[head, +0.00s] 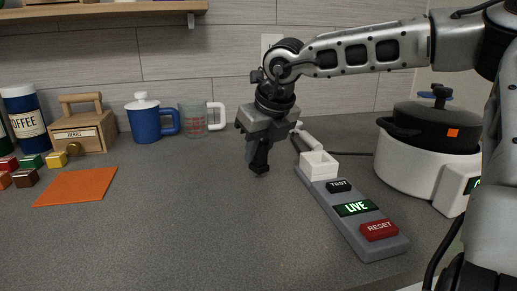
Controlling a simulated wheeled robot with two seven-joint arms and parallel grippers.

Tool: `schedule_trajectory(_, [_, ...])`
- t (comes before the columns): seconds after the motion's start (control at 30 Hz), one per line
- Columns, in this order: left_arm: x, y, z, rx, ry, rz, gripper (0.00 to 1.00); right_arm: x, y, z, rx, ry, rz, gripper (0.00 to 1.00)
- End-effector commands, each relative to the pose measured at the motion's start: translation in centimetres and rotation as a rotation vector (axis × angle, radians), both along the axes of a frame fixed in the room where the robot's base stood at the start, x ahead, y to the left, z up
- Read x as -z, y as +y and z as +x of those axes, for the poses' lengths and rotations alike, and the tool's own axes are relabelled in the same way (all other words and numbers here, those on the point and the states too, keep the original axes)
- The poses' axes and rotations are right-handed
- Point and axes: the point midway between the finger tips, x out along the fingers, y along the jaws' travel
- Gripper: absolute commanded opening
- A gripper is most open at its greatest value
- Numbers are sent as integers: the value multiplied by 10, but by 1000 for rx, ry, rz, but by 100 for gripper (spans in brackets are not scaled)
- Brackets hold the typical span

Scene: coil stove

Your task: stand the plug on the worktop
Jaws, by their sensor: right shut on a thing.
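My right gripper (259,167) points down over the worktop (200,215), left of the socket strip's far end. It is shut on a small dark thing, taken as the plug; the fingers hide most of it, so its shape and tilt are unclear. I cannot tell whether it touches the worktop. The grey strip (338,222) has a white socket box (318,165) at its far end, a TEST button, a lit green LIVE sign and a red RESET button. My left gripper is not in view.
An orange mat (75,187) lies left. The middle worktop is clear.

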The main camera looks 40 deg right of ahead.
Motion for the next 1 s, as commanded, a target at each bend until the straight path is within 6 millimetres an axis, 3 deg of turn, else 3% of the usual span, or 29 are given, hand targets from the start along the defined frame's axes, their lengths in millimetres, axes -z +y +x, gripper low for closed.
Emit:
schedule_trajectory(0.27, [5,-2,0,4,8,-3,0,3,0,0,0,-1,-1,0])
schedule_trajectory(0.3, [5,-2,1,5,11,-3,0,3,0,0,0,0,-1,26])
schedule_trajectory(0.37, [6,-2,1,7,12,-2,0,2,0,0,0,0,-1,42])
schedule_trajectory(0.4, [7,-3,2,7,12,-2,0,2,0,0,0,0,-1,45])
schedule_trajectory(0.77, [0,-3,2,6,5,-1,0,-3,0,0,0,0,0,45])
schedule_trajectory(1.0, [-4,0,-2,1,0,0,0,-44,2,-16,1,-7,-1,45])
